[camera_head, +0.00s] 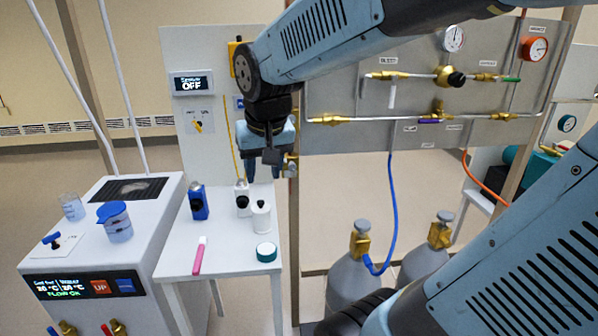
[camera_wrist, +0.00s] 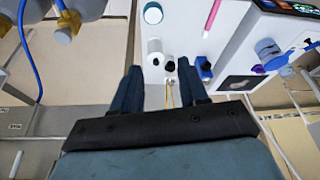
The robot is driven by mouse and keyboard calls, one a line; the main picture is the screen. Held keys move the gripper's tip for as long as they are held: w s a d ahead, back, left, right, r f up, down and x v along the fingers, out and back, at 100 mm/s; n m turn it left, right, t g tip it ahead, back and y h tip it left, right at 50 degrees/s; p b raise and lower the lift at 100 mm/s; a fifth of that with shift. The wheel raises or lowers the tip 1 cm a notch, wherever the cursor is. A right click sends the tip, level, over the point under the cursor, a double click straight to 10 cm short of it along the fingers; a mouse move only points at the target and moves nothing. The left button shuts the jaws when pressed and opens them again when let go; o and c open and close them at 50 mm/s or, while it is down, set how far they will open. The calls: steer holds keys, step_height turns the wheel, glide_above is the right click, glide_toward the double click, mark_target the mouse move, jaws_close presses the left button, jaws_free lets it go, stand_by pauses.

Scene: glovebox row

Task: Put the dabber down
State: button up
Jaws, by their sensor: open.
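My gripper (camera_head: 263,172) is open above the back of the small white table (camera_head: 225,262). In the wrist view its two fingers (camera_wrist: 159,70) are apart with nothing between them. A pink stick (camera_head: 200,256) lies near the front left, and a round teal-topped jar (camera_head: 266,252) sits at the front right. I cannot tell which of these is the dabber.
A white bath unit (camera_head: 100,245) with a blue-lidded jug (camera_head: 115,222) stands left. A grey gauge panel (camera_head: 430,90) stands behind on the right, and gas cylinders (camera_head: 350,285) stand right of the table. The middle of the tabletop is bare.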

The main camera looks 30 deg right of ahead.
steer(key=s+d+r+n+t, duration=0.1)
steer(key=s+d+r, duration=0.1)
steer(key=s, duration=0.6)
steer(key=shift+d+t, duration=0.3)
steer(key=shift+d, duration=0.55)
stand_by(0.6)
